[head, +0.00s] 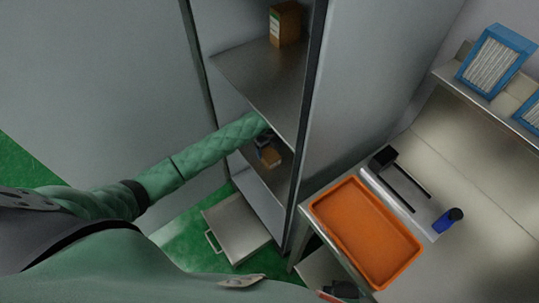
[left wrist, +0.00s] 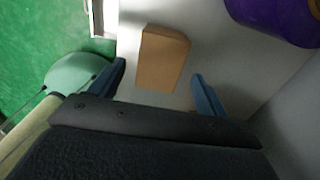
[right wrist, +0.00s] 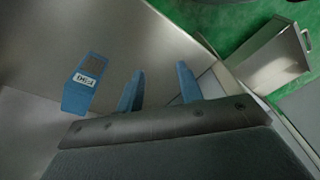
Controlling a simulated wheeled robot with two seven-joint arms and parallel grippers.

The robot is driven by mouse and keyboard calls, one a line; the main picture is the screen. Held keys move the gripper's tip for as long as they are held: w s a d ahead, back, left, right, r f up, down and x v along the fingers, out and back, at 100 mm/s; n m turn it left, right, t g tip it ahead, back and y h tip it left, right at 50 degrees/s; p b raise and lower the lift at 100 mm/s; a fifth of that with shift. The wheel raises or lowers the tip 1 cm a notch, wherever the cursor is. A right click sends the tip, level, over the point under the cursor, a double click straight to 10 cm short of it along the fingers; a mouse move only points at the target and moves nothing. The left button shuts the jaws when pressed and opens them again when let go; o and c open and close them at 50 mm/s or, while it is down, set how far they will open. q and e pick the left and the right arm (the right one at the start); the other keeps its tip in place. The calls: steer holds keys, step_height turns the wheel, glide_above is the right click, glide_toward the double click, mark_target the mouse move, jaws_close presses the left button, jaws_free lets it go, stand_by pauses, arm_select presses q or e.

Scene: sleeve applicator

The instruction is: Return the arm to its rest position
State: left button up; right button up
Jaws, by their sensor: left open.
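My left arm, in a green quilted sleeve (head: 205,155), reaches into the tall open cabinet (head: 314,110). My left gripper (head: 264,143) is over a lower shelf there, partly hidden by the sleeve. In the left wrist view its blue fingers (left wrist: 162,90) are apart with nothing gripped. A plain brown box (left wrist: 163,57) stands just beyond and between the fingertips; it also shows in the head view (head: 270,158). My right gripper (right wrist: 158,85) is open and empty over a grey metal surface; I cannot make it out surely in the head view.
A purple rounded object (left wrist: 270,20) is near the left gripper. A brown-green carton (head: 285,24) stands on the upper shelf. An orange tray (head: 312,209) lies on the bench at right. A labelled blue item (right wrist: 82,88) lies left of my right fingers. A metal box with a handle (head: 236,228) sits on the floor.

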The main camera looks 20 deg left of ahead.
arm_select(q)
steer(key=shift+r, duration=0.85)
